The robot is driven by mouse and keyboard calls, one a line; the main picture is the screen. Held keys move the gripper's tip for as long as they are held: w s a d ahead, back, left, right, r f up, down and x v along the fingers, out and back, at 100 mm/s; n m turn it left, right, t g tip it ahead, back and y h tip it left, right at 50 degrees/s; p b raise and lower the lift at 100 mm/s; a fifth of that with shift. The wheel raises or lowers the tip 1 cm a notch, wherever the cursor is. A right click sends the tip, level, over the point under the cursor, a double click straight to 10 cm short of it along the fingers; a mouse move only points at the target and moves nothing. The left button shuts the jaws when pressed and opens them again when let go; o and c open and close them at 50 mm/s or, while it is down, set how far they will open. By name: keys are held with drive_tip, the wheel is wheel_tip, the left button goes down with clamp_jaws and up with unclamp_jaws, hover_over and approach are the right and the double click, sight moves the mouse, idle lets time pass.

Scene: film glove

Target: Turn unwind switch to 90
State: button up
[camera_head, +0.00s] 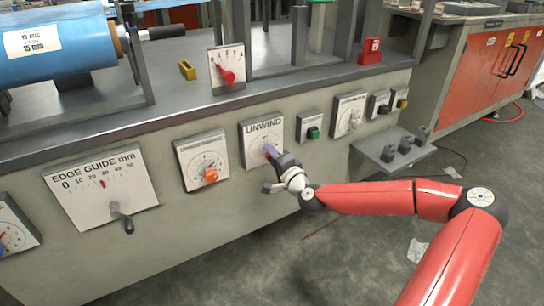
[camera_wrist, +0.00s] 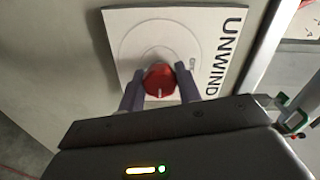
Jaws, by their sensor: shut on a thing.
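The unwind switch is a red knob (camera_wrist: 160,80) on a white plate marked UNWIND (camera_head: 258,132), on the front of the machine. In the head view the knob is mostly hidden by my gripper (camera_head: 270,153). In the wrist view my gripper (camera_wrist: 160,92) has one finger on each side of the knob and is shut on it. A small pale mark shows on the knob's near edge in the wrist view. The dial's scale figures are too small or hidden to read.
An orange knob on a plate (camera_head: 203,160) is to the left, and a green button (camera_head: 313,132) to the right. An edge guide panel with a lever (camera_head: 122,219) is further left. A small shelf (camera_head: 393,156) juts out at right. The floor in front is open.

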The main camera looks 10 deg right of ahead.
drive_tip(key=o, duration=1)
drive_tip(key=shift+c, duration=0.2)
drive_tip(key=v, duration=0.8)
drive_tip(key=shift+a, duration=0.1)
